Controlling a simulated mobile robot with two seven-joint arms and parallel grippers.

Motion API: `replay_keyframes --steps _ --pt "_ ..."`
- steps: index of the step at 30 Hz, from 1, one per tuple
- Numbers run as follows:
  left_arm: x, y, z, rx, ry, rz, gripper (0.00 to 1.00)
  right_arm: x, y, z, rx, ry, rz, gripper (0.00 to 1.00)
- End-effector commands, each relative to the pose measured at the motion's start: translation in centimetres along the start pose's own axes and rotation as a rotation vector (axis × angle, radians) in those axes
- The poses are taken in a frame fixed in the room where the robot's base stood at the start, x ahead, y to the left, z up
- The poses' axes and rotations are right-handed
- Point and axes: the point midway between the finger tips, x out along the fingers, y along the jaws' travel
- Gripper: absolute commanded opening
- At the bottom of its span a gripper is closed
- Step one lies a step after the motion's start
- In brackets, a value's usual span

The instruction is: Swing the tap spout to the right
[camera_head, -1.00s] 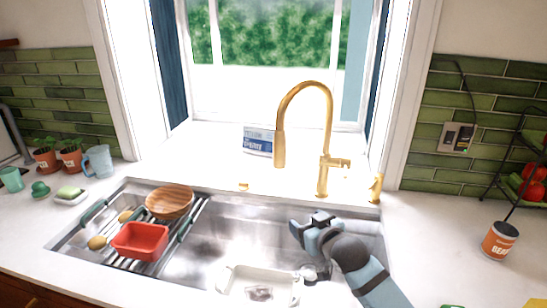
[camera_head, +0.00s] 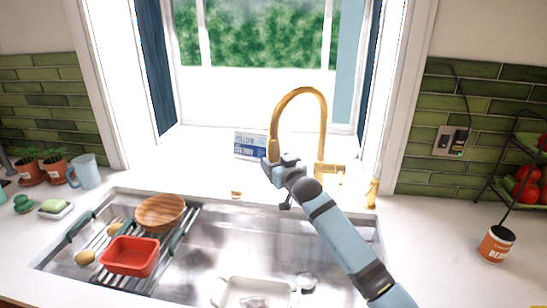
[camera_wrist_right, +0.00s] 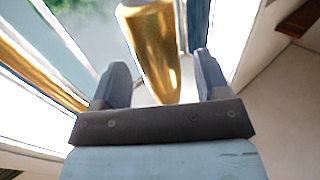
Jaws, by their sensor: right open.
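The gold tap (camera_head: 322,125) stands behind the sink, its arched spout curving over to the left and ending in a downward spout head. My right gripper (camera_head: 275,168) is at the lower end of the spout in the head view, and it hides part of the spout head. In the right wrist view the gold spout head (camera_wrist_right: 155,50) lies between the two open fingers of my right gripper (camera_wrist_right: 160,85). I cannot tell whether either finger touches it. My left gripper is not in view.
The sink (camera_head: 215,235) holds a rack with a red tub (camera_head: 131,256) and a wooden bowl (camera_head: 160,212), plus a white dish (camera_head: 250,292). A blue and white box (camera_head: 250,145) stands on the sill behind the spout. A gold dispenser (camera_head: 372,192) stands right of the tap.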

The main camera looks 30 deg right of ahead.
Motion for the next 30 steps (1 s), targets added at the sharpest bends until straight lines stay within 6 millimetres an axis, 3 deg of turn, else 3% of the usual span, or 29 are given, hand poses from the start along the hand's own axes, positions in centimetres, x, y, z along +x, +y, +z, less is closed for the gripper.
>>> replay_keyframes --steps 6,15,17,24,25,30 --pt "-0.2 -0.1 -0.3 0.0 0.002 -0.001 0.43 2.0 0.0 0.0 0.0 -0.001 0.001 0.69" --pt "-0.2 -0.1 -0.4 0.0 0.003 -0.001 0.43 2.2 0.0 0.1 0.0 -0.001 0.0 0.69" --pt "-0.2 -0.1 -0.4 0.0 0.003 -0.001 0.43 2.2 0.0 0.1 0.0 -0.001 0.0 0.59" --pt "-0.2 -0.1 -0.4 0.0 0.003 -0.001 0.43 2.2 0.0 0.1 0.0 -0.001 0.0 0.04" --pt "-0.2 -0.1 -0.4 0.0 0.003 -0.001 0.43 2.2 0.0 0.1 0.0 -0.001 0.0 0.0" --pt "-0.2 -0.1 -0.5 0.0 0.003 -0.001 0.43 2.0 0.2 0.1 -0.001 -0.002 -0.005 0.0"
